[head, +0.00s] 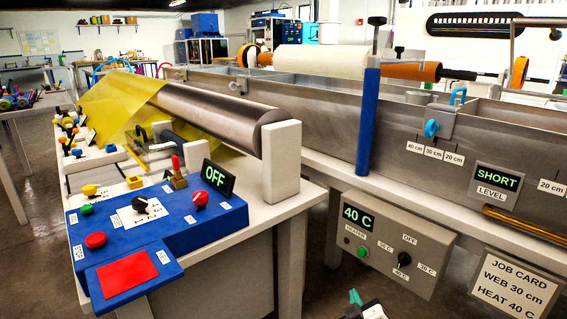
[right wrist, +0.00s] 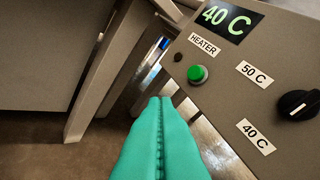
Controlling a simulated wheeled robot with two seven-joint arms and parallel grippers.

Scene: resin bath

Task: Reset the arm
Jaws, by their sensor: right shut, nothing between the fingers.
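My right gripper (head: 355,297) shows at the bottom of the head view, below the heater box (head: 440,237). Its teal fingers (right wrist: 160,104) fill the lower middle of the right wrist view, pressed together and empty. In that view the fingertips are left of and below the green button (right wrist: 197,74), apart from it. The heater box carries a display (head: 357,217) reading 40 C and a black knob (head: 404,259), which also shows at the right of the right wrist view (right wrist: 299,103). My left gripper is not in view.
A blue control panel (head: 225,217) with buttons and an OFF display (head: 218,177) stands on the left bench. A metal bath (head: 310,115) with a SHORT level display (head: 497,181) runs above the heater box. A job card (head: 515,283) hangs at lower right.

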